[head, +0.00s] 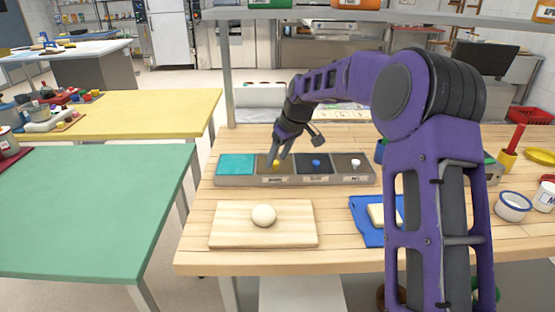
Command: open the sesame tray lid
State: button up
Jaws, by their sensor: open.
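A long grey topping tray (225,181) stands at the back of the wooden bench, with several compartments in a row. The second compartment from the left has a brown lid (288,167) with a yellow knob (276,164). The labels on the front are too small to read surely, so I cannot confirm which one is sesame. My gripper (278,157) points down at the yellow knob with its fingers apart. The fingertips are at or just above the knob; contact cannot be told. The dark lid beside it has a blue knob (316,163), and the right-hand one a white knob (355,163).
The leftmost compartment (236,165) shows teal. A wooden board (225,238) with a pale dough ball (264,215) lies in front. A blue tray (366,228) with a pale block sits to the right, partly behind my arm. An overhead shelf (420,18) crosses above.

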jog(key=shift+w+a+f, duration=0.1)
jog(key=shift+f, duration=0.25)
grip_shut()
dwell(1.2)
